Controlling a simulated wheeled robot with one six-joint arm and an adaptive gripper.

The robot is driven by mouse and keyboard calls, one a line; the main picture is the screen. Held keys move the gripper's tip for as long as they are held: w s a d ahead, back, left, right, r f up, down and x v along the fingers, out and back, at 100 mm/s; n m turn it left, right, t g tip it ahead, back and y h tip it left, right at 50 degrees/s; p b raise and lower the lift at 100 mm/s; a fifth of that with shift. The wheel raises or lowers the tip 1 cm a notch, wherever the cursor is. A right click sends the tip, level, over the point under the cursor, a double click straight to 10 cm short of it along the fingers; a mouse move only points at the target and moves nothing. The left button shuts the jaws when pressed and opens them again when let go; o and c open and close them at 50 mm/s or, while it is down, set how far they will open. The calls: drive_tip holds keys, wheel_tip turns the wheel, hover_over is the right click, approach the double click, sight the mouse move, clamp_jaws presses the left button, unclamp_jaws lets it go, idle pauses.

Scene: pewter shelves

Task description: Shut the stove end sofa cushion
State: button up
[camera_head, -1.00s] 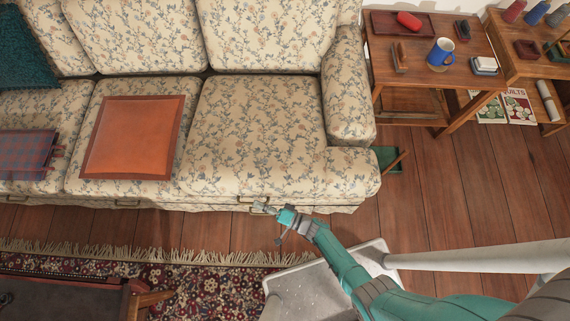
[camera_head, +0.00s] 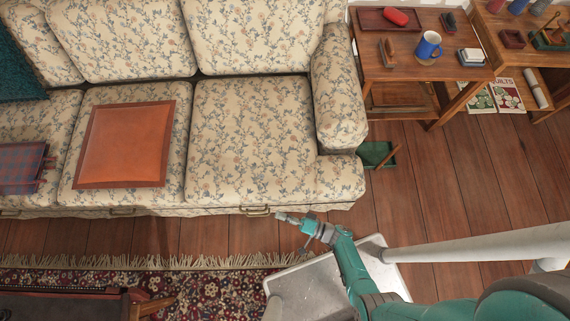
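The floral sofa's right-hand seat cushion (camera_head: 255,135) lies flat, its front edge about level with the cushion to its left. I see no stove, so I cannot tell which end is the stove end. Below the cushion's front edge is a low panel with a brass handle (camera_head: 256,211). My gripper (camera_head: 281,217) is just right of this handle, in front of the sofa. It is small in view; I cannot tell whether its fingers are open or whether it touches the panel.
An orange framed panel (camera_head: 125,145) lies on the middle cushion, a plaid cloth (camera_head: 22,167) at the left. A green dustpan (camera_head: 376,154) is on the floor by the right arm. A side table (camera_head: 425,69) stands behind it. A fringed rug (camera_head: 210,290) lies in front.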

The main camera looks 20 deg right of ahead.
drive_tip(key=shift+s+d, duration=0.35)
drive_tip(key=shift+d, duration=0.05)
idle(0.5)
drive_tip(key=s+a+f+n+g+h, duration=0.1)
drive_tip(key=s+a+f+g+h, duration=0.15)
drive_tip(key=s, duration=0.35)
drive_tip(key=s+a+f+g+h, duration=0.1)
drive_tip(key=s+f+g+h, duration=0.15)
drive_tip(key=s, duration=0.35)
drive_tip(key=s+d+r+n+h, duration=0.2)
drive_tip(key=s+d+r+h, duration=0.45)
drive_tip(key=s+d, duration=0.2)
drive_tip(key=w+d+r+n+t+h, duration=0.1)
drive_tip(key=d+r+t, duration=0.1)
drive_tip(key=r, duration=1)
drive_tip(key=w+d+r+n+t+h, duration=0.1)
drive_tip(key=w+d+r+t, duration=0.1)
drive_tip(key=r, duration=1.1)
drive_tip(key=w+d+r+t+h, duration=0.1)
drive_tip(key=d+r+t, duration=0.1)
drive_tip(key=r, duration=1.1)
drive_tip(key=shift+w+d+n+t, duration=0.15)
drive_tip(key=shift+w+n+t, duration=0.25)
drive_tip(key=shift+t, duration=0.5)
